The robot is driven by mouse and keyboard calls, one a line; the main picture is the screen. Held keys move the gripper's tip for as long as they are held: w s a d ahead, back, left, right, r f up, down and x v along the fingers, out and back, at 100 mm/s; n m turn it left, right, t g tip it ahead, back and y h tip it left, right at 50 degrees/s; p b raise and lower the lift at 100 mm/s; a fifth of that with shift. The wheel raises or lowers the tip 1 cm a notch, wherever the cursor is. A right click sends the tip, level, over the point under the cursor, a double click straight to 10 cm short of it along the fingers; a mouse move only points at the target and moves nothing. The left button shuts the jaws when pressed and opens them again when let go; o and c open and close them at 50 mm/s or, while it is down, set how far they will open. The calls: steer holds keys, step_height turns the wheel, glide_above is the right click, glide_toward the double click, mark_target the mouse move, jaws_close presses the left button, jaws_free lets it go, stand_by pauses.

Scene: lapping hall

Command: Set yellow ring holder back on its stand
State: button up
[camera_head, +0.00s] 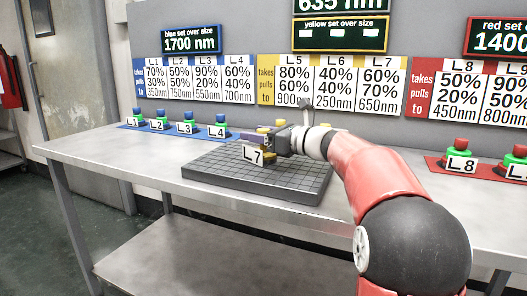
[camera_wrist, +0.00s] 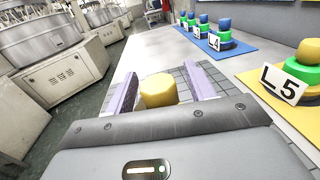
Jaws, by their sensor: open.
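The yellow ring holder labelled L7 (camera_head: 253,154) stands on the dark grooved plate (camera_head: 205,168) on the bench. Its yellow knob (camera_wrist: 158,91) shows in the wrist view between the two purple fingers of my open gripper (camera_wrist: 160,88). A gap shows on the finger sides, so the fingers are beside the knob and not closed on it. In the head view my gripper (camera_head: 265,142) is at the holder and covers part of it. A yellow mat (camera_wrist: 257,72) to the right in the wrist view bears a holder labelled L5 (camera_wrist: 302,72), green with a yellow top.
A blue mat (camera_head: 174,132) with several blue-topped holders lies at the bench's back left. A red mat (camera_head: 484,171) with red-topped holders lies at the right. My arm hides much of the bench behind the plate. Signs with percentages hang on the wall.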

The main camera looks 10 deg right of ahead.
steer(key=shift+w+a, duration=0.3)
steer(key=shift+c, duration=0.2)
jaws_close()
steer(key=shift+r, duration=0.1)
